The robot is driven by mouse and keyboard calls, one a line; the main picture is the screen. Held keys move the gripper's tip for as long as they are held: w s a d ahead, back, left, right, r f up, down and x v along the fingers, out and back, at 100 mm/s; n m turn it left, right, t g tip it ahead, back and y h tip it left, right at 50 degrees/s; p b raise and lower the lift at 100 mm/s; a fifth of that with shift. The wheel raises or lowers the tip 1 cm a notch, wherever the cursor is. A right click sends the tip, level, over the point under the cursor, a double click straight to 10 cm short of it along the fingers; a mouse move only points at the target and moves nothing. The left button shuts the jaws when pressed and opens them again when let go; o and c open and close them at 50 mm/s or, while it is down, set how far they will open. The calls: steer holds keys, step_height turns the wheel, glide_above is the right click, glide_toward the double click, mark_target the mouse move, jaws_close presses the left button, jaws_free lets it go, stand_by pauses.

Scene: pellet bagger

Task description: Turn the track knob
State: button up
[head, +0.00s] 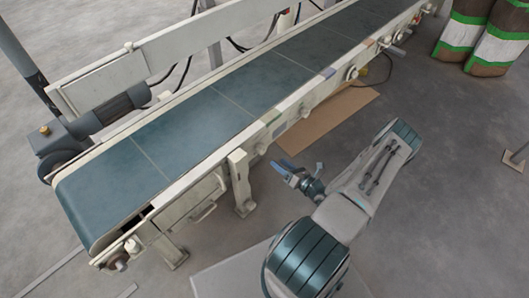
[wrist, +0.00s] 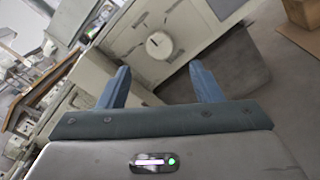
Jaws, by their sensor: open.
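A round pale knob (wrist: 158,45) with a dark slot sits on a cream panel in the wrist view, ahead of my gripper and between the fingertips in the picture. My gripper (wrist: 165,80) is open, its two blue fingers apart with nothing between them, and it is clear of the knob. In the head view my gripper (head: 298,169) is beside the near side of the conveyor, above the floor. Several small round knobs line the conveyor's near rail, one of them a pale knob (head: 351,73). No label is readable, so I cannot tell which is the track knob.
The conveyor with its dark green belt (head: 205,115) runs diagonally across the head view. A cream support post (head: 240,180) stands left of my gripper. A brown cardboard sheet (head: 325,120) lies on the floor. Striped sacks (head: 497,45) stand at top right. Floor at right is mostly clear.

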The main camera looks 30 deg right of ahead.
mark_target(264, 151)
steer(key=b+x, duration=0.1)
steer(key=x, duration=0.8)
steer(key=shift+w, duration=0.2)
steer(key=c, duration=1)
